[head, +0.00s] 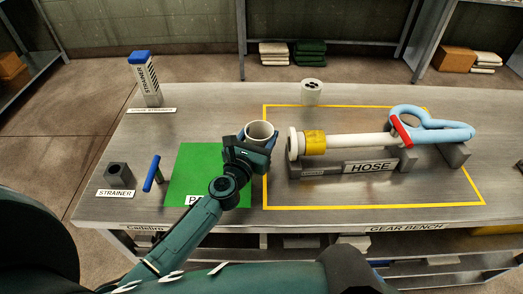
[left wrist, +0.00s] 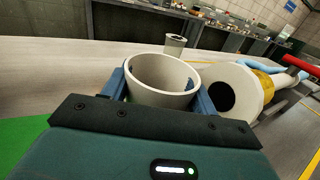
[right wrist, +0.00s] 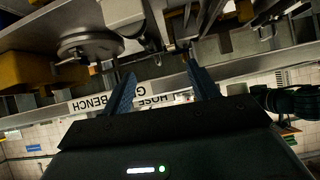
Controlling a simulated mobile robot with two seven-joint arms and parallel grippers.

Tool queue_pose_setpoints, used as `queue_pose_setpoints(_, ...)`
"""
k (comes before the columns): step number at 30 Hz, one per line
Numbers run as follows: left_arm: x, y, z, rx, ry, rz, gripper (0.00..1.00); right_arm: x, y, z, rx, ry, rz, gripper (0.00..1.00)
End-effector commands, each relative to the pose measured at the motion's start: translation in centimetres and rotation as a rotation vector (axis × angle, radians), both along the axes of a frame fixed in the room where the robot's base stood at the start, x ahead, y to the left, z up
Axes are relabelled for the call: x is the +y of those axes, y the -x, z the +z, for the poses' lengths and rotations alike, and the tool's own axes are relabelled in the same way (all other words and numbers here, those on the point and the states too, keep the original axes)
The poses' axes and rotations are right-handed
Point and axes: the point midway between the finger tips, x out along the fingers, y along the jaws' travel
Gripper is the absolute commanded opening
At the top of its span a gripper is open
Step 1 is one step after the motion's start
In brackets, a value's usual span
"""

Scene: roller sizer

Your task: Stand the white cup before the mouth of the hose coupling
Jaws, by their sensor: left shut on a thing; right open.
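The white cup (head: 260,130) is upright between the fingers of my left gripper (head: 250,148), which is shut on it. The left wrist view shows the cup (left wrist: 162,78) from above its rim, empty inside, a blue finger on each side. The hose coupling (head: 294,143) lies on its side just right of the cup. Its dark round mouth shows close beside the cup in the left wrist view (left wrist: 221,96). Whether the cup's base touches the bench is hidden. My right gripper (right wrist: 160,88) is open and empty, low in front of the bench edge.
The hose has a yellow band (head: 315,142) and a light blue end (head: 430,125) and rests on grey blocks. A white cylinder with dark holes on top (head: 312,92) stands behind.

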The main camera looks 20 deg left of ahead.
Motion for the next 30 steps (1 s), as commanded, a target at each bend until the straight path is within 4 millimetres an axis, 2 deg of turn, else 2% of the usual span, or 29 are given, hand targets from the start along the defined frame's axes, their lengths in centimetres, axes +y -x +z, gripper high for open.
queue_pose_setpoints(7, 0.0, 0.0, -2.8, 0.000, -0.001, 0.001, 0.36, 0.6, 0.6, -1.8, -0.011, 0.002, 0.035, 0.59)
queue_pose_setpoints(10, 0.0, 0.0, -3.9, -0.001, -0.001, 0.001, 0.36, 1.0, 0.5, -1.8, -0.030, -0.008, 0.046, 0.59)
queue_pose_setpoints(15, 0.0, 0.0, -3.7, -0.001, 0.001, 0.001, 0.36, 1.4, 0.3, -0.7, -0.050, -0.014, 0.059, 0.59)
queue_pose_setpoints(23, 0.0, 0.0, -4.3, -0.001, 0.001, 0.001, 0.36, 1.4, 0.3, -1.2, -0.051, -0.015, 0.061, 0.59)
queue_pose_setpoints(24, 0.0, 0.0, -4.3, -0.001, 0.000, 0.001, 0.59, 1.4, 0.2, -1.2, -0.052, -0.015, 0.061, 0.59)
queue_pose_setpoints(30, 0.0, 0.0, -4.2, 0.000, 0.000, 0.001, 0.76, 1.3, 0.0, -0.9, -0.056, -0.014, 0.059, 0.59)
